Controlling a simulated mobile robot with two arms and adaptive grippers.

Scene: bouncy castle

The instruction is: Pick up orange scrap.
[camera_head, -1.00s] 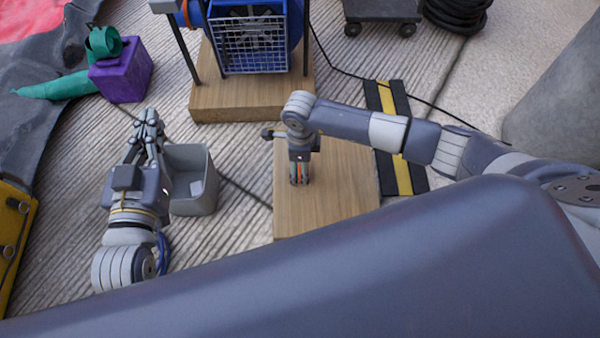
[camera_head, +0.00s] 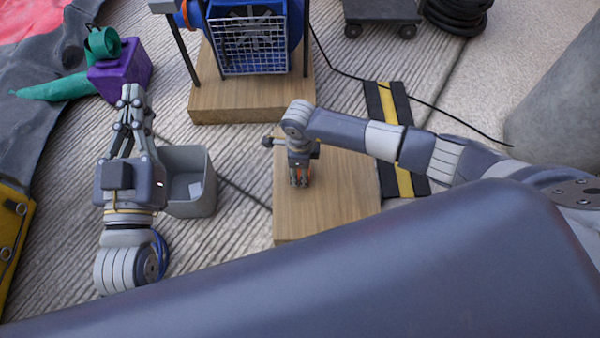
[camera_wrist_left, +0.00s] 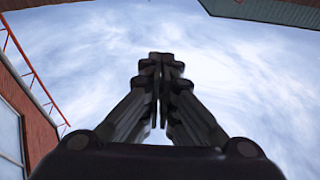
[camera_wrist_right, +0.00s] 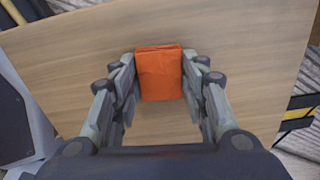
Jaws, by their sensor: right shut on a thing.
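The orange scrap (camera_wrist_right: 160,75) is a small flat-looking square piece over the wooden board (camera_wrist_right: 70,65) in the right wrist view. My right gripper (camera_wrist_right: 160,82) is shut on it, a finger at each side. In the head view my right gripper (camera_head: 300,184) points down at the board (camera_head: 335,205), and only a sliver of orange shows by its fingers. I cannot tell whether the scrap still touches the board. My left gripper (camera_head: 132,92) is empty and points away from me; in the left wrist view its fingers (camera_wrist_left: 161,60) are together against the sky.
A grey bin (camera_head: 192,205) with a pale piece inside stands just right of my left gripper. A caged blue blower (camera_head: 250,45) sits on another wooden board behind. A purple block (camera_head: 122,75) is at the left, and a black-yellow cable ramp (camera_head: 392,135) lies right of the board.

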